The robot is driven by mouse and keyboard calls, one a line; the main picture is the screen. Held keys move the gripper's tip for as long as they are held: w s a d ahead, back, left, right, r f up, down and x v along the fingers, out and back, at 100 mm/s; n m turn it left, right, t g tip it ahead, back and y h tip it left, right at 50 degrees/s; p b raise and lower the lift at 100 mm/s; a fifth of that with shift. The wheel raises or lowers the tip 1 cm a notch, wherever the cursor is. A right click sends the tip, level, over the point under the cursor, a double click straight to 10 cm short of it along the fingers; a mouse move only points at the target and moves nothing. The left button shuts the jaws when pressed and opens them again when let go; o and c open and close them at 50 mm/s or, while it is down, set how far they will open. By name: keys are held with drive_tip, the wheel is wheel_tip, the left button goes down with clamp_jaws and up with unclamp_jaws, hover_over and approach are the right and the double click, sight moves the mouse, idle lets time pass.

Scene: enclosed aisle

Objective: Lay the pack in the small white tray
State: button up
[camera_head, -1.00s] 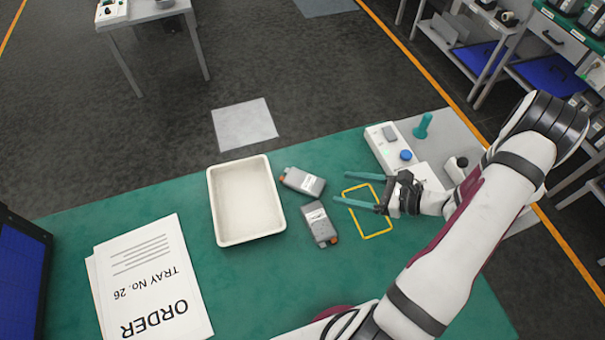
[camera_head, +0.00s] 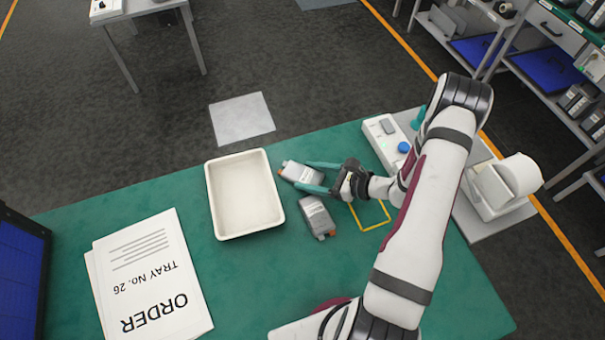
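The small white tray (camera_head: 213,212) stands empty on the green bench. Two grey packs lie to its right. The upper pack (camera_head: 297,172) lies close to the tray's upper right side. The lower pack (camera_head: 317,213) has an orange end and lies below it, tilted. My gripper (camera_head: 306,177) has long teal fingers pointing left. The fingers are spread, one above and one below the right part of the upper pack. I cannot tell whether they touch it or are at its height. The lower finger hides a little of the packs' surroundings.
A yellow outlined rectangle (camera_head: 375,226) is partly hidden under my wrist. Order sheets (camera_head: 150,275) lie left of the tray, and a dark blue screen (camera_head: 20,275) stands at the far left. A device with a blue button (camera_head: 403,147) sits at the back right.

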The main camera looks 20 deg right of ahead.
clamp_jaws()
drive_tip(key=shift+r, duration=0.45)
drive_tip(key=r, duration=0.2)
drive_tip(key=d+r, duration=0.1)
drive_tip(key=r, duration=0.1)
drive_tip(key=shift+s, duration=0.35)
drive_tip(key=w+r+v, duration=0.1)
drive_tip(key=r+v, duration=0.1)
drive_tip(key=v, duration=1)
wheel_tip(320, 180, up, 8)
drive_tip(key=n+g, duration=0.1)
hover_over(316, 178)
drive_tip(key=s+d, duration=0.1)
drive_tip(key=d, duration=0.2)
drive_tip(key=w+a+r+y, duration=0.1)
drive_tip(key=w+a+r, duration=0.2)
drive_tip(key=a+r, duration=0.95)
wheel_tip(316, 178, up, 9)
drive_tip(key=w+d+m+t+h, duration=0.1)
drive_tip(key=m+t+h, duration=0.3)
drive_tip(key=m+h, duration=0.2)
drive_tip(key=shift+w+d+r+m+h, duration=0.15)
drive_tip(key=shift+w+r+m+h, duration=0.05)
drive_tip(key=shift+w+m+h, duration=0.1)
